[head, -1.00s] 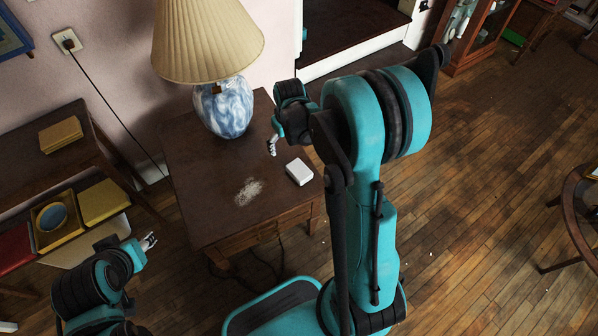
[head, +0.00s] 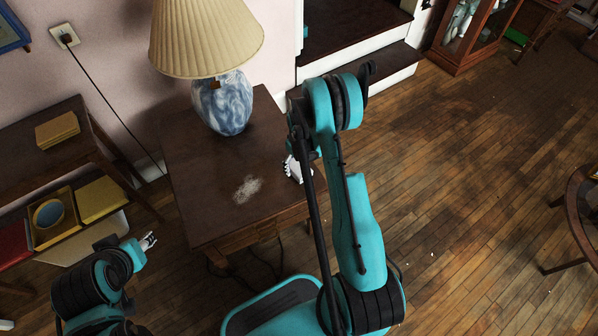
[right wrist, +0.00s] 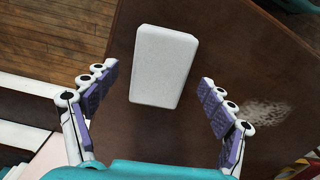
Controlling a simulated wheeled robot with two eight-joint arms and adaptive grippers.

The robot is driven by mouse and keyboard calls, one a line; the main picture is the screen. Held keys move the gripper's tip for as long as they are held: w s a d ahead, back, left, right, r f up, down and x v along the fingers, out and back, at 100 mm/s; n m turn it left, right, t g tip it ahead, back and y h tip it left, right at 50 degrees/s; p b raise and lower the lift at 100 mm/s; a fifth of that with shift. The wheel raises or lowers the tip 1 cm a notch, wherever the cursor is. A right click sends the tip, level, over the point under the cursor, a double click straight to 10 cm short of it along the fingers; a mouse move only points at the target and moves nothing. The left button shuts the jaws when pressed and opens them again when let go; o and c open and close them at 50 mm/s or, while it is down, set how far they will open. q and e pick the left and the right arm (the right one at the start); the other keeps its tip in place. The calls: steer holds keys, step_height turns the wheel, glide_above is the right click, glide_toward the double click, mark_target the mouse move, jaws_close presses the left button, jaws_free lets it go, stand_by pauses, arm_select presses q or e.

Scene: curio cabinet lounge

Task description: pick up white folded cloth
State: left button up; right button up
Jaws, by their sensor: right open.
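The white folded cloth (right wrist: 162,66) is a small rounded block lying flat on the dark wooden side table (head: 185,185), near its right edge. In the head view it is mostly hidden behind my right gripper (head: 293,168). In the right wrist view my right gripper (right wrist: 160,95) is open, with its two purple-padded fingers spread on either side of the cloth's near end, apart from it. My left gripper (head: 150,240) is empty at the lower left, away from the cloth; its finger opening is too small to judge.
A lamp with a blue-and-white base (head: 223,103) stands at the back of the table. A pale powdery patch (head: 247,189) lies on the tabletop. A shelf unit with yellow boxes (head: 101,199) is at the left. Open wooden floor (head: 470,170) lies to the right.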

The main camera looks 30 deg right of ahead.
step_height(320, 180, down, 3)
steer(key=shift+r+b, duration=0.2)
steer(key=shift+b, duration=0.1)
arm_select(q)
steer(key=shift+f, duration=0.55)
arm_select(e)
steer(key=shift+r, duration=0.1)
steer(key=c, duration=1.2)
steer(key=shift+r, duration=0.1)
steer(key=shift+c, duration=0.2)
step_height(320, 180, up, 4)
steer(key=p, duration=0.2)
steer(key=shift+r+p, duration=0.2)
steer(key=shift+p, duration=0.15)
arm_select(q)
step_height(320, 180, up, 6)
steer(key=p, duration=0.3)
steer(key=shift+f, duration=0.1)
arm_select(e)
steer(key=s+a+r, duration=0.4)
steer(key=s+r, duration=0.2)
steer(key=s, duration=0.5)
steer(key=shift+r, duration=0.25)
